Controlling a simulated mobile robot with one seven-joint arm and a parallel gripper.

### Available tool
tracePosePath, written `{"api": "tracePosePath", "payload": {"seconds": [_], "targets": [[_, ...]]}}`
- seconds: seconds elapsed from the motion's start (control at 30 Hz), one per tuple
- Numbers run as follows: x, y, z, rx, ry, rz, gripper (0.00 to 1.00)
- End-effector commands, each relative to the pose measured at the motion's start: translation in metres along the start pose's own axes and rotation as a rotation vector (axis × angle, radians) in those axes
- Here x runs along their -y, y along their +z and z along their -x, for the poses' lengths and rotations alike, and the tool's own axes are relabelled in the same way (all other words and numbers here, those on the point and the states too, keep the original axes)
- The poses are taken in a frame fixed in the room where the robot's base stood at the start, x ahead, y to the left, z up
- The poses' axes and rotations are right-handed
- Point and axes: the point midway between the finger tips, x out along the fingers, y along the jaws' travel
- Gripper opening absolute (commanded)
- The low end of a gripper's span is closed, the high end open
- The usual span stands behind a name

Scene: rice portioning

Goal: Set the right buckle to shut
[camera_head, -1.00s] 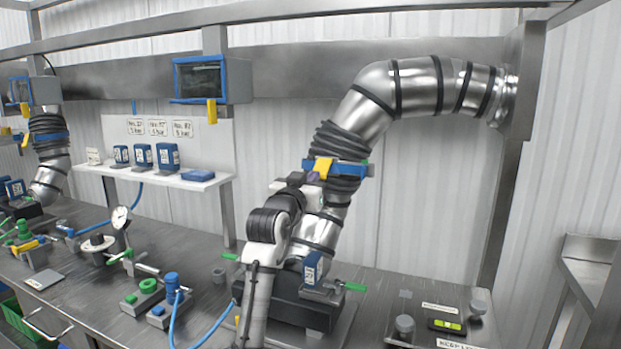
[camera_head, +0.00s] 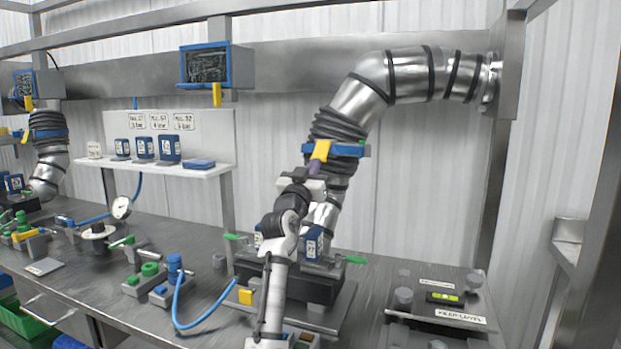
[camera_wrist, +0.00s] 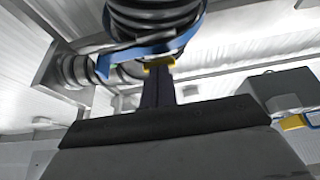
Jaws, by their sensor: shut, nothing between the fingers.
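The right buckle (camera_head: 321,149) is a yellow lever on the blue band (camera_head: 350,150) around the right ribbed black hose (camera_head: 338,125). In the head view it slants, its lower end to the left, in front of the band. My gripper (camera_head: 314,167) is shut and empty just below the buckle. In the wrist view my dark fingers (camera_wrist: 159,78) point up at the yellow buckle (camera_wrist: 160,62) under the blue band (camera_wrist: 150,50). The fingertips overlap the buckle's lower edge; I cannot tell whether they touch. Much of the buckle is hidden there.
The right metal duct (camera_head: 405,78) runs from the hose to a post at the right. A black block with green handles (camera_head: 290,280) stands on the bench below my arm. A shelf with blue boxes (camera_head: 155,170) is left. A blue-framed box (camera_head: 217,66) hangs above.

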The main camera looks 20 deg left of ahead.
Motion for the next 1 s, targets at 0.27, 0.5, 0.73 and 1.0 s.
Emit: {"api": "tracePosePath", "payload": {"seconds": [0.27, 0.5, 0.73, 1.0], "targets": [[-0.001, 0.018, 0.000, -0.001, 0.001, 0.000, 0.00], [0.000, 0.027, -0.003, 0.001, 0.001, -0.001, 0.00], [0.000, 0.030, -0.005, 0.000, 0.001, -0.001, 0.00], [0.000, 0.030, -0.006, 0.001, 0.000, -0.001, 0.00]]}}
